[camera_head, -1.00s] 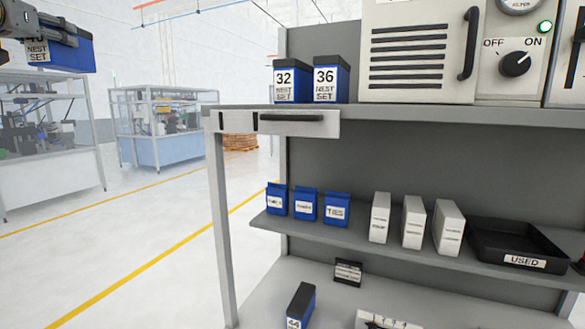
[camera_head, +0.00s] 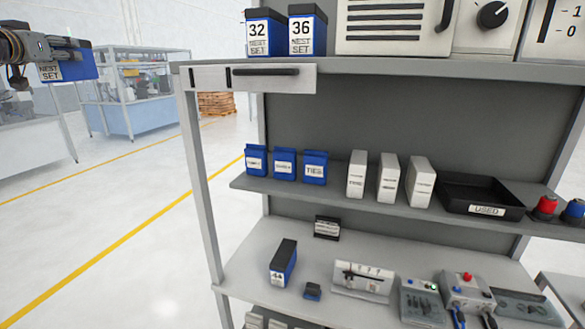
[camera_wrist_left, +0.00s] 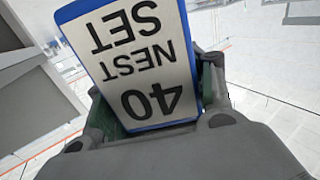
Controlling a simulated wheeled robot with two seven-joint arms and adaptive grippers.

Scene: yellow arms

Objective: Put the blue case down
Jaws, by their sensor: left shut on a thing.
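The blue case (camera_head: 80,66) has a white label reading "NEST SET"; it is at the upper left of the head view. In the left wrist view the case (camera_wrist_left: 140,62) fills the middle, its label upside down and reading "40 NEST SET". My left gripper (camera_head: 45,52) is shut on the case and holds it in the air, left of the shelf unit. In the wrist view its fingers lie on both sides of the case. My right gripper is not in view.
Cases 32 (camera_head: 264,34) and 36 (camera_head: 307,32) stand on the top shelf (camera_head: 370,66). Blue boxes, white boxes and a black tray (camera_head: 480,195) occupy the middle shelf.

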